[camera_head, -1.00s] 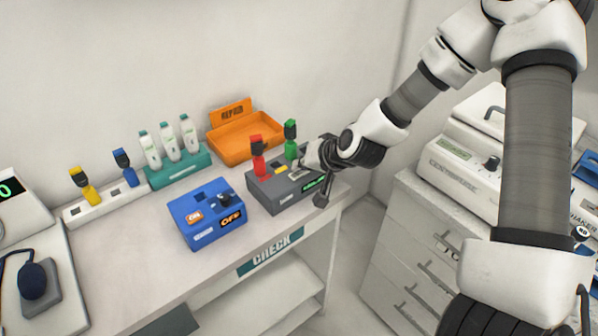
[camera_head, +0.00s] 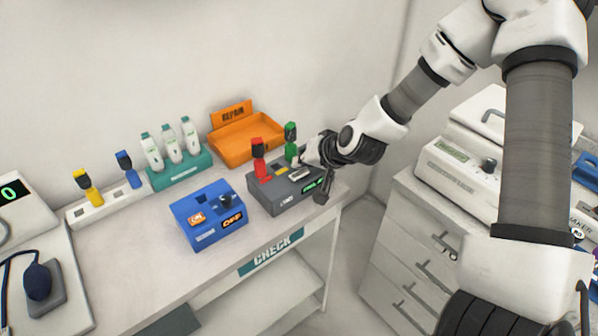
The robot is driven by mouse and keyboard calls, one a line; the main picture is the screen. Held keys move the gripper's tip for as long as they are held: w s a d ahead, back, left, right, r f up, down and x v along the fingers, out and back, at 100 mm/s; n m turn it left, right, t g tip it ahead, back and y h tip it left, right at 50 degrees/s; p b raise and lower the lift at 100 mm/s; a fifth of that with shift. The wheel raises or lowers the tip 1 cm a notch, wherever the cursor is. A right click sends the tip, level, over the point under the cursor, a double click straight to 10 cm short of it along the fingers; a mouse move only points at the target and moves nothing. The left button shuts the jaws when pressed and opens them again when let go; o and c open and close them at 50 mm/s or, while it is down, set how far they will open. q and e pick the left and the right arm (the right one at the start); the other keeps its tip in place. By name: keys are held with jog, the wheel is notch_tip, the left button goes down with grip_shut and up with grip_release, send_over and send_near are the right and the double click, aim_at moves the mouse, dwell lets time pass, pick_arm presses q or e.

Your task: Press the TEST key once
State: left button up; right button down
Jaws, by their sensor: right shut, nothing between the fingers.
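A grey tester box (camera_head: 277,201) stands near the right end of the check table. A red clip (camera_head: 261,165) and a green clip (camera_head: 291,150) stand upright on it. A small yellow key (camera_head: 281,169) shows between them, its lettering too small to read. A green lit display (camera_head: 312,187) is on the box's right part, partly covered. My right gripper (camera_head: 318,178) is shut and empty at the box's right side, over or beside the display. I cannot tell whether it touches the box. My left gripper is out of view.
A blue box (camera_head: 209,220) with ON and OFF labels stands left of the tester. Behind are an orange repair tray (camera_head: 245,151), a teal rack (camera_head: 180,172) of white bottles and a white strip (camera_head: 108,205) with yellow and blue clips. A drawer cabinet (camera_head: 420,235) stands right.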

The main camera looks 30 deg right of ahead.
aim_at(302, 175)
notch_tip(302, 175, up, 5)
jog(key=p, duration=0.4)
jog(key=shift+p, duration=0.3)
dwell(0.5)
